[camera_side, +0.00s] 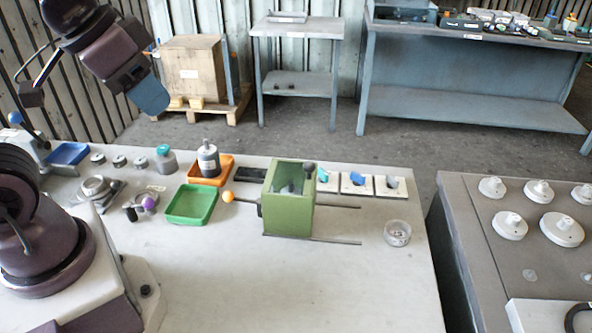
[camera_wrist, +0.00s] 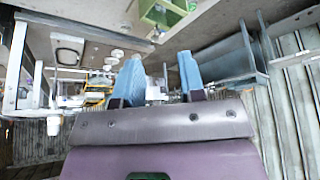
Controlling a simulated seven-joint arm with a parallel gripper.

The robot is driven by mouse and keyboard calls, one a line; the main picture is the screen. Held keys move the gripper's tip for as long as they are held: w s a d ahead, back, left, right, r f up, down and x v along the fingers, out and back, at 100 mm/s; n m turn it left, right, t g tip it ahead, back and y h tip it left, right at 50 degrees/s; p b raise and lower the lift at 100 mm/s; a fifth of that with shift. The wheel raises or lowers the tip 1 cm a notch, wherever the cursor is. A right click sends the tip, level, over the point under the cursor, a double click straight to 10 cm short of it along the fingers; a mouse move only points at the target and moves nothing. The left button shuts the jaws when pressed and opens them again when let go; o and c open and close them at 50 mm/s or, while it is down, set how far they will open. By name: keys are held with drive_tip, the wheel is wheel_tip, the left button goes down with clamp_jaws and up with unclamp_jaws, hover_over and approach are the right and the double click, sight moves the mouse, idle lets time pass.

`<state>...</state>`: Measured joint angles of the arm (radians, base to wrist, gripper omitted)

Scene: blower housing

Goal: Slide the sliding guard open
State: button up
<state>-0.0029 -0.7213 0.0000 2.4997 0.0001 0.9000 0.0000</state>
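The green blower housing (camera_side: 288,205) stands on the light workbench, with an open top and a dark knob (camera_side: 309,167) at its upper right edge. An orange ball (camera_side: 228,196) on a short rod sticks out at its left. Two thin rails (camera_side: 335,206) run out to its right. I cannot tell which panel is the sliding guard or how far it is slid. Part of a green box, probably the housing, shows at the top of the wrist view (camera_wrist: 163,13). My gripper (camera_side: 150,97) is high at the upper left, far from the housing. Its blue fingers (camera_wrist: 160,78) are apart and empty.
A green tray (camera_side: 191,205), an orange tray (camera_side: 211,170) with a grey bottle and several small parts lie left of the housing. White plates (camera_side: 354,184) with blue parts stand behind right. A clear dish (camera_side: 397,233) sits right. The front bench is clear.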

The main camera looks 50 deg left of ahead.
drive_tip(key=w+f+g, duration=0.4)
drive_tip(key=w, duration=0.6)
drive_tip(key=n+g+h, duration=0.1)
drive_tip(key=n+h, duration=0.1)
approach(310, 167)
drive_tip(key=f, duration=1)
drive_tip(key=shift+w+d+f, duration=0.3)
drive_tip(key=shift+w+d, duration=0.1)
clamp_jaws()
